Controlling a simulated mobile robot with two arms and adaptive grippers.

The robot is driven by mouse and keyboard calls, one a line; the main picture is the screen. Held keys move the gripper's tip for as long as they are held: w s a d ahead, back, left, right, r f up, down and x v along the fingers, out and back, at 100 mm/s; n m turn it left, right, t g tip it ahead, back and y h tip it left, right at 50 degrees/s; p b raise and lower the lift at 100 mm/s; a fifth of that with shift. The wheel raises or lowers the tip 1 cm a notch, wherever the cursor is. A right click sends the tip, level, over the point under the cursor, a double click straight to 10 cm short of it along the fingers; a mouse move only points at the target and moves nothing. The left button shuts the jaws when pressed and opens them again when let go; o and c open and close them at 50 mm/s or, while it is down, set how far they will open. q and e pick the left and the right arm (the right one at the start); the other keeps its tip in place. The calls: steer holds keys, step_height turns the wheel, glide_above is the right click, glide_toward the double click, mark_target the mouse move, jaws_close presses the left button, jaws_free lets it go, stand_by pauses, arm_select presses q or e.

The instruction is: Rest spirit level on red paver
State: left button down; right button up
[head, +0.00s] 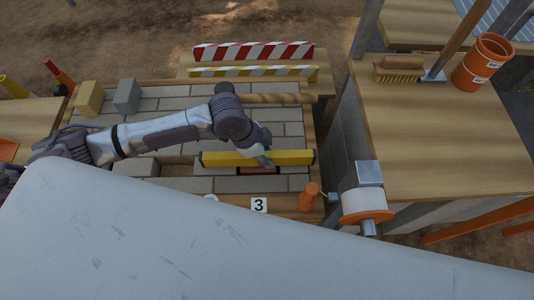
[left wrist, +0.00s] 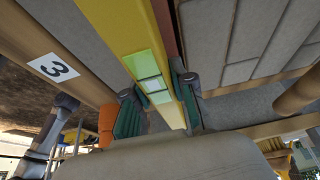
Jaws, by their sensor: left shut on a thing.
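The yellow spirit level (head: 225,159) lies level across the paver bed in the head view. My left gripper (head: 264,159) is shut on it near its middle. In the left wrist view the spirit level (left wrist: 125,30) runs between the two fingers of my left gripper (left wrist: 160,90), with its pale green vial windows showing. The red paver (head: 258,171) shows as a strip along the near side of the level, partly hidden by it. It also shows as a dark red strip beside the level in the wrist view (left wrist: 166,28). I cannot tell whether the level touches it. My right gripper is out of view.
Grey pavers (head: 180,104) fill the bed, with an open gap (head: 177,168) left of the level. A mallet (head: 270,98) lies behind. A card marked 3 (head: 259,205) and an orange object (head: 309,196) sit at the front edge.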

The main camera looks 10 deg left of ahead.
arm_select(q)
steer(key=shift+f, duration=0.3)
steer(key=c, duration=0.7)
jaws_free()
steer(key=shift+r+p, duration=0.4)
step_height(320, 180, up, 7)
steer(key=p, duration=0.8)
steer(key=shift+r, duration=0.2)
steer(key=shift+f, duration=0.1)
steer(key=shift+s, duration=0.1)
